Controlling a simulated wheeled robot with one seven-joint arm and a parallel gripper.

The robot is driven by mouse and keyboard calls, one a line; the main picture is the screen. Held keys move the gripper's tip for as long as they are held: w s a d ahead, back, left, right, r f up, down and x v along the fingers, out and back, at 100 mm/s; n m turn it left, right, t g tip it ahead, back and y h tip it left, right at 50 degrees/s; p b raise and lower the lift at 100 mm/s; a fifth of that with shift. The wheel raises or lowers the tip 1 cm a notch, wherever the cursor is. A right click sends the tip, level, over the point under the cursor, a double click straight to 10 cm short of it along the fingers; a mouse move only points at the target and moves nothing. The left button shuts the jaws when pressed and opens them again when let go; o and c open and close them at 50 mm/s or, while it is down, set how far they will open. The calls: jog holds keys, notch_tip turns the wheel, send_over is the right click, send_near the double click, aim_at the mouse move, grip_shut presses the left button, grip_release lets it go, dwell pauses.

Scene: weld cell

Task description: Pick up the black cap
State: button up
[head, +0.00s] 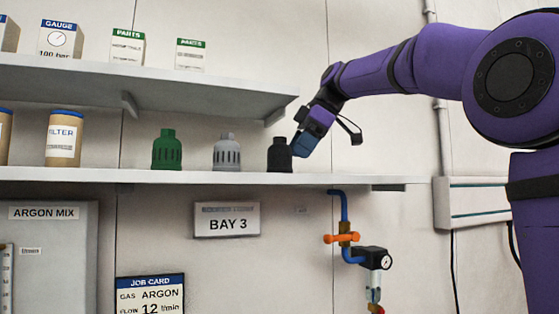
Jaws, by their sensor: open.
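The black cap (279,156) stands upright on the lower shelf in the head view, the rightmost of three caps. It is dark with a narrower top. My gripper (297,147) is at its right side, angled down to the left, and overlaps the cap's right edge in the picture. The gripper is open. The fingers are small and partly hidden, so I cannot tell whether they touch the cap or stand around it.
A grey cap (227,152) and a green cap (167,150) stand to the left on the lower shelf (220,178). The upper shelf (190,92) hangs above. A filter canister (64,140) stands at left. Pipework with an orange valve handle (342,239) is below. The shelf's right end is clear.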

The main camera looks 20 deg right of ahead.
aim_at(280, 152)
jog(key=a, duration=0.1)
jog(key=w+a, duration=0.2)
jog(key=a, duration=0.1)
jog(key=shift+f, duration=0.2)
jog(key=shift+w+f, duration=0.1)
jog(key=shift+f, duration=0.2)
